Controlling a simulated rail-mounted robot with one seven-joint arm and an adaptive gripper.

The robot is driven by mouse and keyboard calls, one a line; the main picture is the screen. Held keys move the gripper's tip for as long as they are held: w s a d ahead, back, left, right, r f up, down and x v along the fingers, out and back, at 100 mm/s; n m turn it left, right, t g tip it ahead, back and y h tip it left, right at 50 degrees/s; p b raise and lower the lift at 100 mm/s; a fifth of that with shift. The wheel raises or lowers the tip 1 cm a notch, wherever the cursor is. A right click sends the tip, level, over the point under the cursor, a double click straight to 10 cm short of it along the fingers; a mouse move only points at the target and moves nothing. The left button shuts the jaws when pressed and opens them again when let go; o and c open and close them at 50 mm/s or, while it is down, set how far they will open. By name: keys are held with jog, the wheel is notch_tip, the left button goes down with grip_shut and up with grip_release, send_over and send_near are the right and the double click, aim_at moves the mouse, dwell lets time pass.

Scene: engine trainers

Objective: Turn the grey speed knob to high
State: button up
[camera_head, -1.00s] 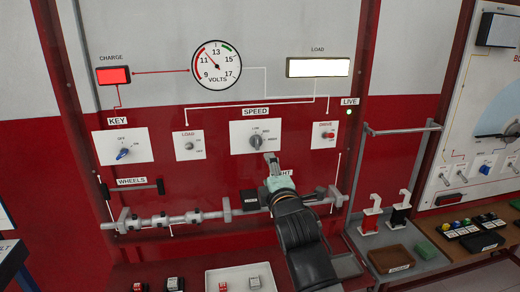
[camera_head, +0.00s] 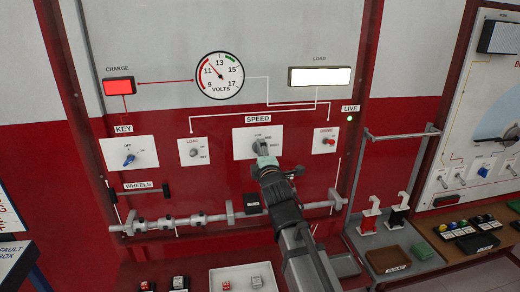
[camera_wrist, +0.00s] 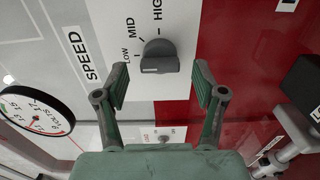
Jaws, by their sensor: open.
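The grey speed knob (camera_head: 257,145) is on a white plate under the SPEED label, partly covered by my gripper in the head view. In the wrist view the knob (camera_wrist: 159,56) is in clear sight, with LOW, MID and HIGH printed around it. Its white mark appears to be on the LOW side, though the exact setting is hard to read. My gripper (camera_head: 266,162) is just in front of the knob in the head view. In the wrist view my gripper (camera_wrist: 160,85) is open and empty, its fingers on either side of the knob's line, with no visible contact.
The red drive knob (camera_head: 328,141) is to the right and the load knob (camera_head: 194,152) to the left. A horizontal shaft (camera_head: 180,220) runs below. The blue key switch (camera_head: 129,159) is farther left. The wall above the speed plate is flat.

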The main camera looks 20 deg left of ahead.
jog(key=shift+x, duration=1.05)
jog(key=c, duration=1.2)
jog(key=shift+o, duration=0.2)
